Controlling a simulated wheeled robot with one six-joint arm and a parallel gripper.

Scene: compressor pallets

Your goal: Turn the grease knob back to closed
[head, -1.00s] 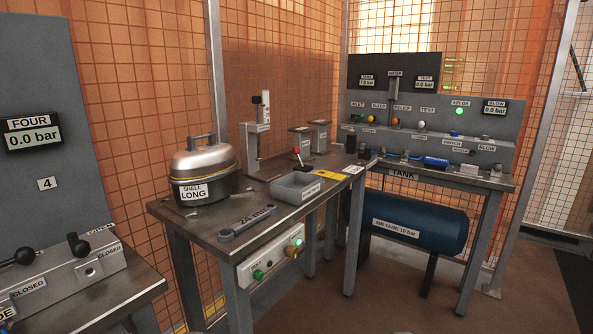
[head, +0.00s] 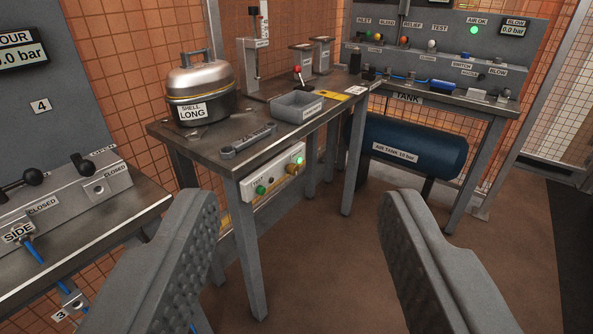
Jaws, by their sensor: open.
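No label reading "grease" is legible, so I cannot tell which knob is the grease knob. At the left, a grey valve block (head: 75,201) carries black-knobbed levers and labels reading OPEN and CLOSED. One black lever knob (head: 33,176) is at its left, and another (head: 84,166) stands near its right end.
The middle bench (head: 203,143) holds a lidded pot (head: 205,82) labelled SHELL LONG, a wrench (head: 247,140) and a grey tray (head: 290,112). A blue air tank (head: 410,149) lies under the right bench. Brown floor (head: 320,260) is free between my fingers.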

